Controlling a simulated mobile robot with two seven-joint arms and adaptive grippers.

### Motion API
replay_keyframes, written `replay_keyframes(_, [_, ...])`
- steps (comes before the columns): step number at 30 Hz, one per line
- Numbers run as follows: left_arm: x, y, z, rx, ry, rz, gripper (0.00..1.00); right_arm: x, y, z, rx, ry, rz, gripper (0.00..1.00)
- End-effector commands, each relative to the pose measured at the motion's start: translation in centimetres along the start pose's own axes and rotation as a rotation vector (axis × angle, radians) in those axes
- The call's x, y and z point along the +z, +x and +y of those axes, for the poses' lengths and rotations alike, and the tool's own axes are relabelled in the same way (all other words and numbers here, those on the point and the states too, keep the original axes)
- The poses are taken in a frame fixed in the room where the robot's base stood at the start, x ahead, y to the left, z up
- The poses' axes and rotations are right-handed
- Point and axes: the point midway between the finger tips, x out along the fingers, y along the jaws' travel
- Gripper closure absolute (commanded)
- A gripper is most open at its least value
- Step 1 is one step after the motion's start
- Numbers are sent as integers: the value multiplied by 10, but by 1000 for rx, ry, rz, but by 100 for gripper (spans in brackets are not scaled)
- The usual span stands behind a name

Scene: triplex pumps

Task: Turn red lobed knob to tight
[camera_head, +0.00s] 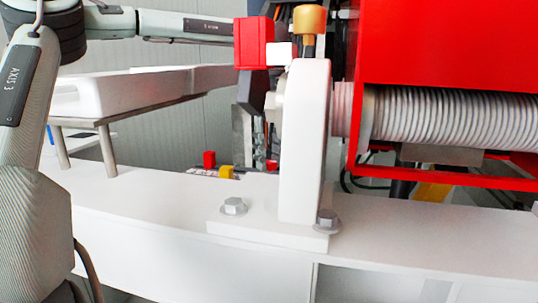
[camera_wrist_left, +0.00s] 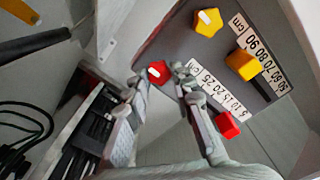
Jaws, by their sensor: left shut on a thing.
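The red lobed knob (camera_wrist_left: 158,72) is in the left wrist view, on a dark grey panel (camera_wrist_left: 172,42). My left gripper (camera_wrist_left: 159,77) has a fingertip on either side of it and is shut on it. A white mark shows on the knob's face. In the head view my left gripper (camera_head: 256,145) points down behind the white bracket, which hides part of it. A small bit of red shows at its tips there; I cannot tell if it is this knob. My right gripper is not in view.
The panel also carries a yellow lobed knob (camera_wrist_left: 208,22), another yellow knob (camera_wrist_left: 241,64), a second red knob (camera_wrist_left: 228,125) and centimetre scale strips (camera_wrist_left: 218,90). A white upright bracket (camera_head: 305,140) with bolts stands close to my gripper. A red housing (camera_head: 440,45) with a ribbed cylinder is at right.

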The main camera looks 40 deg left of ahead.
Motion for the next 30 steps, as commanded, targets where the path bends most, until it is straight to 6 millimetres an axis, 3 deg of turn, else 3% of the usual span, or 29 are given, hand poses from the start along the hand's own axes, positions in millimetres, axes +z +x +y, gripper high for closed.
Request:
replay_keyframes(10, [0,-2,1,4,2,2,100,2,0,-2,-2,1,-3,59])
replay_keyframes(11, [0,-2,1,4,2,2,73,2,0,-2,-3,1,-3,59])
replay_keyframes(15, [0,-1,1,3,2,1,55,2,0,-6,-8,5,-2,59])
replay_keyframes(25, [0,-3,0,2,1,1,55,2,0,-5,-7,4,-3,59])
replay_keyframes(30, [0,-24,1,5,1,2,55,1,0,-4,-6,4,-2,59])
